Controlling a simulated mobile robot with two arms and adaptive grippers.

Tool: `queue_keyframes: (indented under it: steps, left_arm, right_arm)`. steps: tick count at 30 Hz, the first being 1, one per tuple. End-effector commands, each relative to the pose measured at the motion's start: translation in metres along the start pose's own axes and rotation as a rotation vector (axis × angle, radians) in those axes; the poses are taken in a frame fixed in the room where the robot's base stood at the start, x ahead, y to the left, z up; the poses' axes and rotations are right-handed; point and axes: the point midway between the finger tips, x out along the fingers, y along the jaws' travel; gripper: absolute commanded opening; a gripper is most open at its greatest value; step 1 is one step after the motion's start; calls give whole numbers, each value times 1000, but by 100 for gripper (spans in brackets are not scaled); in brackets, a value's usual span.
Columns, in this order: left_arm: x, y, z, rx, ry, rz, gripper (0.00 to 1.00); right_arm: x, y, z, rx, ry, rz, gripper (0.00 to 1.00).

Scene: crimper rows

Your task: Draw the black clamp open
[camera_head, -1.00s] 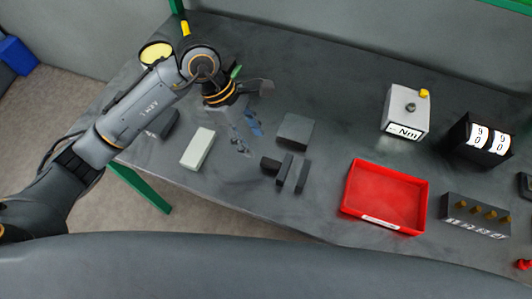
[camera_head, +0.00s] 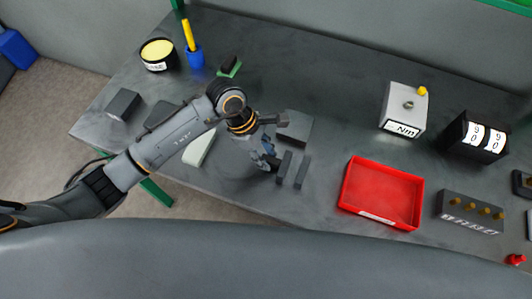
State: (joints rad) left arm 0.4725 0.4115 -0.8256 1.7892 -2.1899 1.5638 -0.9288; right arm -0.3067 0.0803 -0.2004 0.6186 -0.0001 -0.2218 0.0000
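The black clamp shows as two upright dark plates standing side by side, the left plate (camera_head: 284,166) and the right plate (camera_head: 301,172), with a narrow gap between them. They stand on the grey table, left of the red tray. My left gripper (camera_head: 271,161) comes in from the left and points down just left of the left plate. It covers the small dark block that juts from that plate's left side. Its fingertips are small and overlap this dark part, so I cannot tell whether they grip it. My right gripper is not in view.
A dark flat block (camera_head: 297,128) lies behind the clamp. The red tray (camera_head: 347,193) is to the right. A pale block (camera_head: 199,150) lies partly under my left arm. A grey box with a yellow knob (camera_head: 403,112) stands at the back right.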

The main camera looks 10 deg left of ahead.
Motion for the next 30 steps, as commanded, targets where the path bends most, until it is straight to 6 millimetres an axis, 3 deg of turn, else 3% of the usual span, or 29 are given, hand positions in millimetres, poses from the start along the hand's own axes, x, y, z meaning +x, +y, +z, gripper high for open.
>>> queue_keyframes:
  steps: [1,3,11,21,30]
  left_arm:
    - [0,0,0,0,0,0,15]
    - [0,0,0,0,0,0,0]
    - [0,0,-2,0,1,0,0]
    - [-18,1,-59,-3,11,4,0]
    - [-28,0,-66,-3,9,1,0]
  right_arm:
    - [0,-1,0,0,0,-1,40]
    - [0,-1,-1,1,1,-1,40]
    - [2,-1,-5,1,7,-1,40]
    - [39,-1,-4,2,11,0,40]
    - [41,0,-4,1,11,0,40]
